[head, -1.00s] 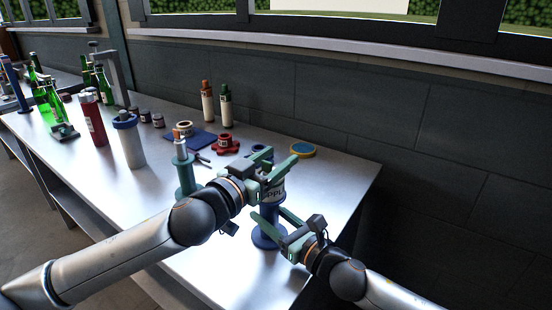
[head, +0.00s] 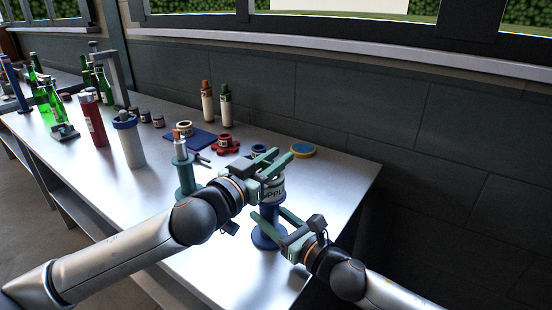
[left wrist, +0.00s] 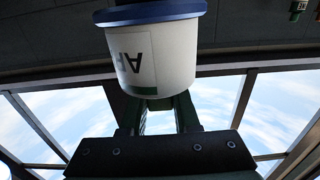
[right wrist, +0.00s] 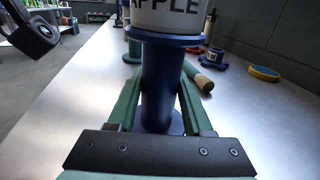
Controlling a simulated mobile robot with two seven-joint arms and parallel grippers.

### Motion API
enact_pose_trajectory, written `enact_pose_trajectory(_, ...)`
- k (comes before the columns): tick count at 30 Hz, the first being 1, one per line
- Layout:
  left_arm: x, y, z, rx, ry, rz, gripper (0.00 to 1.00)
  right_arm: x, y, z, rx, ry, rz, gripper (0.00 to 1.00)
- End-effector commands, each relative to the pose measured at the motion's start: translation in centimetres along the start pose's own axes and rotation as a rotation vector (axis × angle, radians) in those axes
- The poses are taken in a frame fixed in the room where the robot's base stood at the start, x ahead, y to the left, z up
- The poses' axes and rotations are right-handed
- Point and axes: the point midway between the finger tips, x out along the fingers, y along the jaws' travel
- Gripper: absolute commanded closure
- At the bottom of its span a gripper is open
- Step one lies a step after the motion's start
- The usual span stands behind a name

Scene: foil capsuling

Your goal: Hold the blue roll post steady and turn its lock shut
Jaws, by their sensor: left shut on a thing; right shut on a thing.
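The blue roll post (head: 266,240) stands upright on the table near its right end. A white roll lettered APPLE (head: 272,194) sits on its upper part, above a blue flange (right wrist: 168,38). My right gripper (head: 270,212) is shut on the blue stem below the flange; the stem shows between its fingers in the right wrist view. My left gripper (head: 277,157) is shut at the top of the post, above the roll. What it grips, apparently the lock, is hidden by its fingers and, in the left wrist view, by the roll (left wrist: 150,55).
A teal post (head: 186,178) stands left of my left gripper. Behind are a red part (head: 225,145), a blue mat (head: 196,139), a small blue ring (head: 258,149) and a yellow-and-blue disc (head: 303,150). Bottles stand farther left. The table's front right is clear.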

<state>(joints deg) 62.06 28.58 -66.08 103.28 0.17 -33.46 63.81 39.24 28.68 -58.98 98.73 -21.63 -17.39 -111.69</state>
Motion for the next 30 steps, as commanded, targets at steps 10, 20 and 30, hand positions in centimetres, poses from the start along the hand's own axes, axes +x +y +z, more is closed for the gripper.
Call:
enact_pose_trajectory(10,0.1,0.1,0.1,-0.001,0.001,-0.034,1.0,0.0,0.0,0.0,0.001,0.001,-0.001,1.0)
enact_pose_trajectory(20,0.0,-0.3,0.1,-0.007,0.002,-0.231,1.0,0.0,0.0,0.0,0.0,0.001,0.0,1.0)
enact_pose_trajectory(30,-0.2,-1.1,0.0,-0.004,0.001,-0.446,1.0,0.0,0.1,0.0,0.0,0.001,0.001,1.0)
